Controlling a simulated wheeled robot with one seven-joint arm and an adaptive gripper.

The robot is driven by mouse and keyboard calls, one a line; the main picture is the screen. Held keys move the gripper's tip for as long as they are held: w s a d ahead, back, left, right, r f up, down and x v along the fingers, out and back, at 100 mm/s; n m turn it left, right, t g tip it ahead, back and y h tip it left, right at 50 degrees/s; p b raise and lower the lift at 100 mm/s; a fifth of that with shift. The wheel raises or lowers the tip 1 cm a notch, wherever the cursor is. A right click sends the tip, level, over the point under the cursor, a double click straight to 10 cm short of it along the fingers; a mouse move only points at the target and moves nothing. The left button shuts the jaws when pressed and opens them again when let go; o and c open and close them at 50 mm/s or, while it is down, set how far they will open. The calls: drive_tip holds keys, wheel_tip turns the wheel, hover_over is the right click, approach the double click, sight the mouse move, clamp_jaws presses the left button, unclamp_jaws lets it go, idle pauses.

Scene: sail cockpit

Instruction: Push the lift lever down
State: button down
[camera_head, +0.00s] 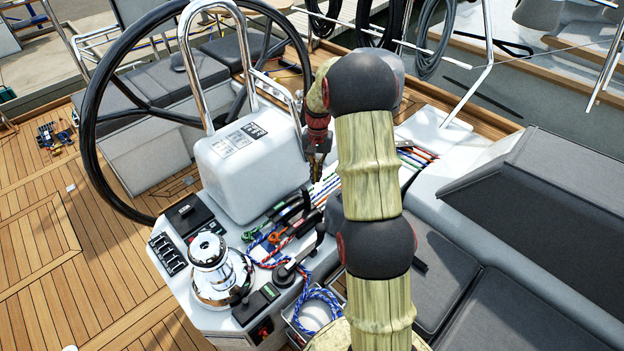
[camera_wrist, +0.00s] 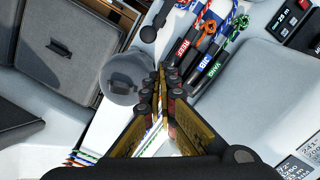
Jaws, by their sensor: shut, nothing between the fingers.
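Several black clutch levers (camera_head: 290,213) stand in a row on the console. In the wrist view their labels include REEF on one lever (camera_wrist: 183,48), JIB on another (camera_wrist: 202,66) and VANG on a third (camera_wrist: 214,72). No lever reads as lift. A separate black lever with a round knob (camera_wrist: 148,34) rises beside the row; it also shows in the head view (camera_head: 305,258). I cannot tell which one is the lift lever. My gripper (camera_head: 318,172) is shut and empty above the console. In the wrist view its fingertips (camera_wrist: 161,75) point toward the row, apparently apart from it.
A grey round cylinder (camera_wrist: 125,78) stands close left of my fingers in the wrist view. A white pod with a steel rail (camera_head: 240,175), a steering wheel (camera_head: 92,110) and a chrome winch (camera_head: 215,270) flank the levers. Coiled blue rope (camera_head: 318,310) lies at the front.

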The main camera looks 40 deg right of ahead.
drive_tip(key=w+d+f+m+t+p, duration=0.1)
drive_tip(key=w+d+f+m, duration=0.2)
drive_tip(key=w+d+m, duration=0.3)
drive_tip(key=shift+w+d+f+m, duration=0.4)
drive_tip(key=shift+w+d, duration=1.35)
drive_tip(key=shift+w, duration=0.15)
drive_tip(key=a+f+p, duration=0.2)
drive_tip(key=a+f, duration=0.2)
drive_tip(key=f, duration=0.6)
drive_tip(key=shift+s+a+f, duration=0.3)
drive_tip(key=shift+s+a, duration=0.05)
